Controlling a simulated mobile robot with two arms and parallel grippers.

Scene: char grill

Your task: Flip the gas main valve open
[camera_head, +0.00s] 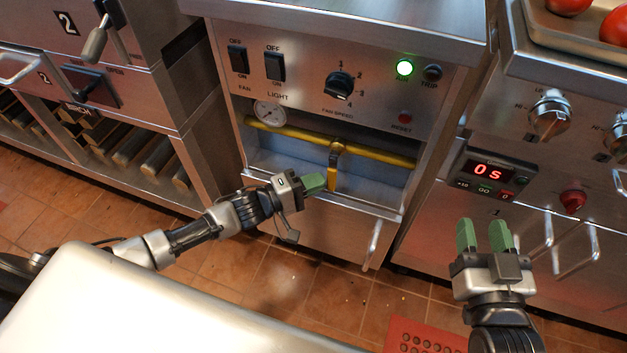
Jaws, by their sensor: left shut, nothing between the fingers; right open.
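The gas main valve is on a yellow pipe (377,154) that runs across the recess of the steel cabinet in the middle. Its yellow lever (333,170) points downward, crosswise to the pipe. My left gripper (315,182) is shut and empty. Its green fingertips are just left of the lever's lower end; I cannot tell whether they touch it. My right gripper (483,236) is open and empty, in front of the cabinet on the right, well away from the valve.
A round pressure gauge (270,113) sits at the pipe's left end. Above the recess is a panel with switches, a fan speed knob (340,85) and a lit green lamp (404,68). A drawer handle (374,243) sticks out below. A timer (489,174) reads 0s.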

